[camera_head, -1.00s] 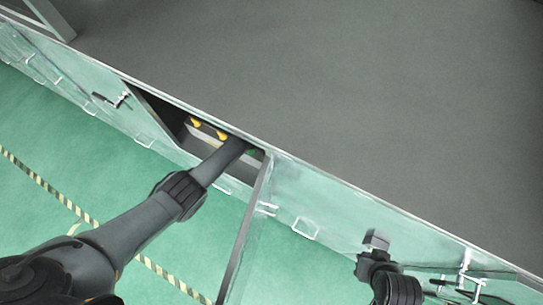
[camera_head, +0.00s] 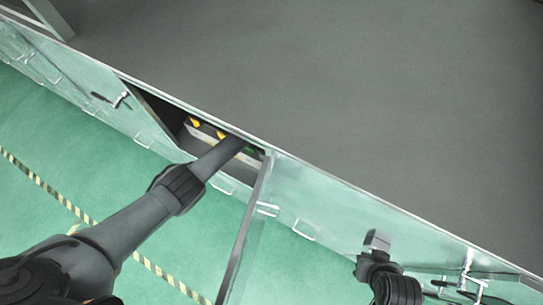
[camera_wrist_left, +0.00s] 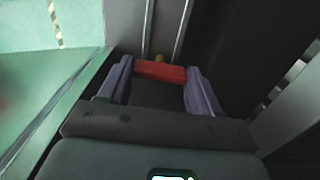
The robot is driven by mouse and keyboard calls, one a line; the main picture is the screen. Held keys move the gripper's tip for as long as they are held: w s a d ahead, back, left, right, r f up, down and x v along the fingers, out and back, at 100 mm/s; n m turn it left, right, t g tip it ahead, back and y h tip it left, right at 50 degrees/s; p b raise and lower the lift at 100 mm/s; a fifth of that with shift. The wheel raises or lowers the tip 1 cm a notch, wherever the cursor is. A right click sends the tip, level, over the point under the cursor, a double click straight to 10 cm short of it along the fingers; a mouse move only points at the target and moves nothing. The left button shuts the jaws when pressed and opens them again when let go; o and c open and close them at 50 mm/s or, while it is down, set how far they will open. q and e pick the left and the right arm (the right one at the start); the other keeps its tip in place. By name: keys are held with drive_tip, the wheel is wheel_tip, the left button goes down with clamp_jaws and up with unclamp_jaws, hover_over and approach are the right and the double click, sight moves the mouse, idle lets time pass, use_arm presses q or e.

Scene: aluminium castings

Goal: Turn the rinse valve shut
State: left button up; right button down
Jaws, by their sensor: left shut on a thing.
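The rinse valve shows in the left wrist view as a red handle (camera_wrist_left: 160,72) with a small brass-coloured part (camera_wrist_left: 159,58) behind it. My left gripper (camera_wrist_left: 158,80) has one finger at each end of the red handle and is shut on it, inside the open cabinet. In the head view my left arm reaches into the cabinet opening, and the gripper and red handle are hidden. My right gripper (camera_head: 376,240) is outside, by the bench front at the lower right. I cannot tell whether its jaws are open.
Yellow parts (camera_head: 221,135) and a green part (camera_head: 252,150) show inside the cabinet. An open door (camera_head: 245,230) stands out right of my left arm. Thin vertical pipes (camera_wrist_left: 183,30) run behind the handle. The grey bench top (camera_head: 330,110) is bare.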

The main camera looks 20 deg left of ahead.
use_arm(q)
drive_tip(key=o, duration=1.1)
drive_tip(key=shift+c, duration=0.2)
